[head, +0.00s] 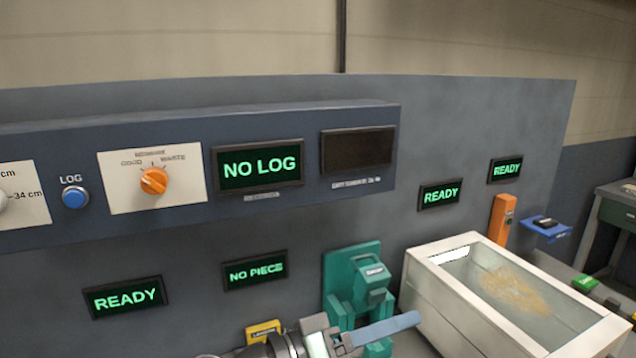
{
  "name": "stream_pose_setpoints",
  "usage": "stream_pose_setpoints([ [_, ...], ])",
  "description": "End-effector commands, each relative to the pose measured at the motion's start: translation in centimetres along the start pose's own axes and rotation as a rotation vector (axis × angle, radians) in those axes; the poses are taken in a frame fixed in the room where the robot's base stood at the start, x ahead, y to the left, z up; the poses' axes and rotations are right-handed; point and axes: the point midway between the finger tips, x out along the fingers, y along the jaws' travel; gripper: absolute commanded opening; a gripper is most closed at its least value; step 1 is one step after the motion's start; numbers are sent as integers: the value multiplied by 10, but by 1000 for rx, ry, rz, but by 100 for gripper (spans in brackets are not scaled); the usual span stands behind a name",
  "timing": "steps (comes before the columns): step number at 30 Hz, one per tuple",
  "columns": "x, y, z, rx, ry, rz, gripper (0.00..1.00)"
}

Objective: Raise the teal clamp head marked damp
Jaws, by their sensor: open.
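The teal clamp (340,266) stands against the grey-blue panel at the bottom middle of the head view. Its teal clamp head (372,286) carries a small pale label too small to read surely. My gripper (350,340) is at the bottom edge, in front of the clamp's lower part, with a blue-grey bar reaching right. It is open, and I see nothing held in it. The clamp's base and whatever lies beneath its head are hidden by my gripper and the frame edge.
A clear-topped box (432,285) with tan material stands right of the clamp. An orange post (501,219) and blue bracket (548,230) are behind it. A yellow label (263,331) is left of the clamp. A control console (320,115) with "NO LOG" juts out above.

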Motion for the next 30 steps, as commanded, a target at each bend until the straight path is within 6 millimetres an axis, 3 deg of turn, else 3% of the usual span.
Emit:
stream_pose_setpoints([
  [7,10,13,-43,229,142,-233,47],
  [11,5,34,-74,387,267,-356,47],
  [14,-7,67,-105,550,411,-457,47],
  [18,-42,144,-142,815,681,-580,47],
  [20,-61,182,-150,923,805,-618,47],
  [24,-102,258,-150,1114,1044,-673,47],
  [27,-122,293,-144,1195,1155,-693,47],
  [30,-134,312,-139,1238,1217,-704,47],
])
